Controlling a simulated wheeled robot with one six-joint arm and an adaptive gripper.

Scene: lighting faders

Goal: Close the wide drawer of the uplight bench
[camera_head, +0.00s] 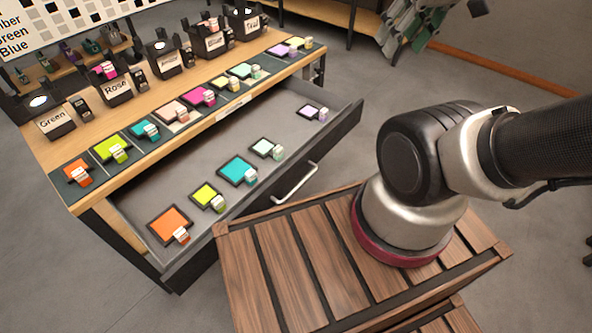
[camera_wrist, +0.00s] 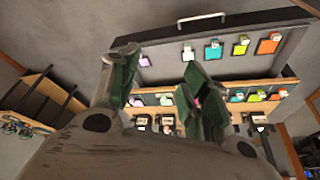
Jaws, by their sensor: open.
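The uplight bench (camera_head: 52,160) stands on the left of the head view, with a wooden top. Its wide drawer (camera_head: 285,115) is pulled far out, showing a grey floor with several colored swatches on it. The drawer's front carries a light bar handle (camera_head: 294,183). My gripper (camera_head: 400,38) is at the upper right, apart from the drawer, its greenish fingers spread and empty. In the wrist view, the picture is inverted: the open fingers (camera_wrist: 160,68) show in front of the bench, and the drawer handle (camera_wrist: 201,21) is near the top edge.
Labelled dark holders, including a Rose one (camera_head: 117,88), line the back of the bench top. Several color swatches (camera_head: 203,96) lie along its front edge. A wooden shelf unit (camera_head: 325,12) stands behind. Grey floor (camera_head: 345,85) is clear right of the drawer.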

